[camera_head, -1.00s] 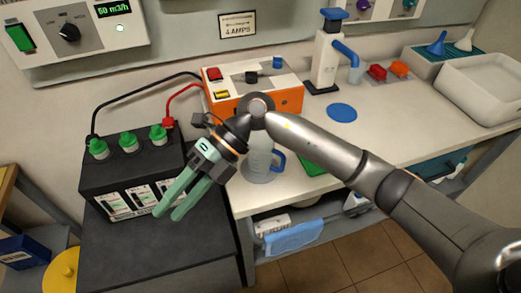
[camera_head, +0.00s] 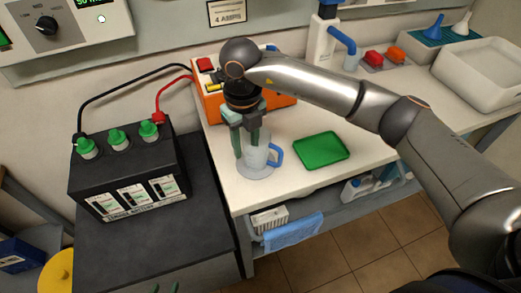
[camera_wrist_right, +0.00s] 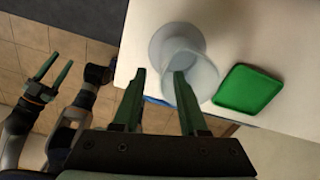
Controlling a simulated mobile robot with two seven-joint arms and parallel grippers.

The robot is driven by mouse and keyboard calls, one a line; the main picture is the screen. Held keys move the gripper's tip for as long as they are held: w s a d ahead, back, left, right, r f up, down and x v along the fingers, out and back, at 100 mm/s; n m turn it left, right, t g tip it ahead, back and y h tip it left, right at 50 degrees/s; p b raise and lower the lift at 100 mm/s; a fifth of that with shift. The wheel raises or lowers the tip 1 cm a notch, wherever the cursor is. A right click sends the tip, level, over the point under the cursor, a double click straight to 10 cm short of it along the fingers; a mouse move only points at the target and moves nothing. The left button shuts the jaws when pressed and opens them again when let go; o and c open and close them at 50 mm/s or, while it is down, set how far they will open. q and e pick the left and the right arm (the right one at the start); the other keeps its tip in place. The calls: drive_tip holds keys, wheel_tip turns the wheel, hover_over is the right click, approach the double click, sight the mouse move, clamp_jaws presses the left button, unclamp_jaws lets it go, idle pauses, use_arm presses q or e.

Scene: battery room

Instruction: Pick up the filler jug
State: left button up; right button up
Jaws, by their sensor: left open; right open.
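The filler jug (camera_head: 262,160) is pale and translucent with a blue handle on its right. It stands upright on the white bench near the front edge. My right gripper (camera_head: 247,152) is open and points down at the jug, its fingers overlapping the jug's left part in the head view. In the right wrist view, the jug (camera_wrist_right: 202,76) lies beyond the fingertips (camera_wrist_right: 158,76), and one fingertip overlaps its rim. Contact cannot be told. My left gripper (camera_head: 166,288) shows only its green tips at the bottom edge; it also shows open in the right wrist view (camera_wrist_right: 50,68).
A green tray (camera_head: 321,150) lies right of the jug. The black battery (camera_head: 128,175) with green caps stands left, and the orange charger (camera_head: 212,104) stands behind with black and red cables. A blue cloth (camera_head: 292,232) hangs below the bench edge.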

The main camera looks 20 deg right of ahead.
sight(248, 168)
drive_tip(key=shift+w+d+f+p, duration=0.1)
drive_tip(key=shift+f+p, duration=0.15)
drive_tip(key=shift+f, duration=1.1)
drive_tip(key=shift+w+f+p, duration=0.1)
drive_tip(key=shift+f+p, duration=0.15)
drive_tip(key=shift+f, duration=1.1)
clamp_jaws()
